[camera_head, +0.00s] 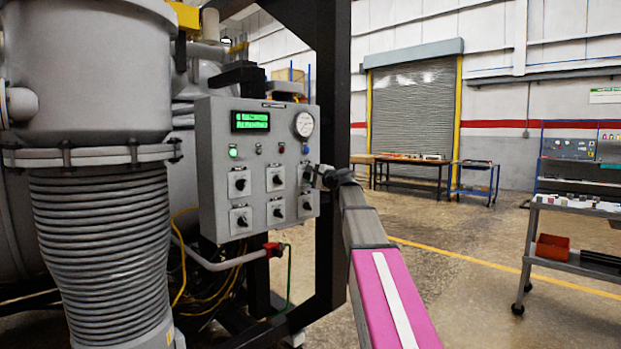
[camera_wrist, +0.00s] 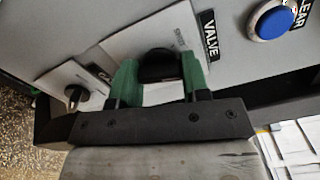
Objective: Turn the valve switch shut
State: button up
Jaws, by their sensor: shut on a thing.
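The valve switch (camera_wrist: 160,66) is a black rotary knob on a white plate, with a "VALVE" label beside it in the wrist view. In the head view the switch (camera_head: 306,173) is at the right edge of the grey control panel (camera_head: 213,140), partly hidden by my gripper (camera_head: 320,176). In the wrist view my gripper (camera_wrist: 160,80) has its two green fingers on either side of the knob, shut on it. The knob's exact angle and the position marks are hard to read.
Other black knobs, such as one in the wrist view (camera_wrist: 76,93), sit close by on the panel. A blue clear button (camera_wrist: 272,20) is near the valve label. A dark frame post (camera_head: 334,110) stands just behind the panel's right side.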

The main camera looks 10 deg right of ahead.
jog(key=n, duration=0.4)
jog(key=shift+n, duration=0.3)
jog(key=n, duration=0.4)
jog(key=shift+n, duration=0.3)
jog(key=o, duration=0.9)
jog(key=shift+s, duration=0.1)
jog(key=v, duration=1)
jog(key=shift+s+d, duration=0.2)
jog(key=shift+s, duration=0.1)
jog(key=shift+f, duration=0.1)
